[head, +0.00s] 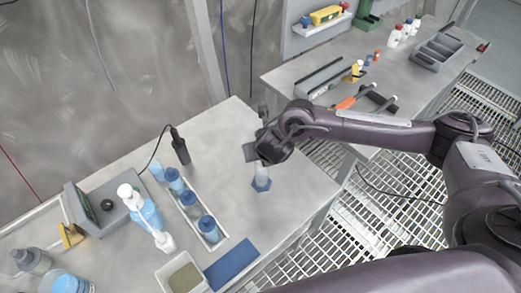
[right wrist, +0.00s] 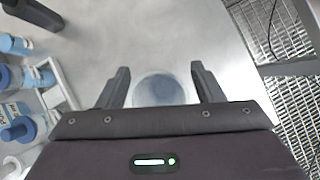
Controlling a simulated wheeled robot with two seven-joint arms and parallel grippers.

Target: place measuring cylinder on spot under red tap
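The measuring cylinder (head: 261,183) stands upright on the near bench, right of the bottle rack. My right gripper (head: 258,157) is directly at the cylinder's top. In the right wrist view its two fingers (right wrist: 161,85) are apart, with the clear round cylinder (right wrist: 158,90) between them and a gap on each side. I cannot make out a red tap or a marked spot. My left gripper is not in view.
A narrow rack (head: 212,238) of blue-capped bottles, a wash bottle (head: 147,212), a blue mat (head: 231,264) and a grey device (head: 100,205) stand left of the cylinder. A second bench (head: 400,75) with tools and a tray is behind. The bench around the cylinder is clear.

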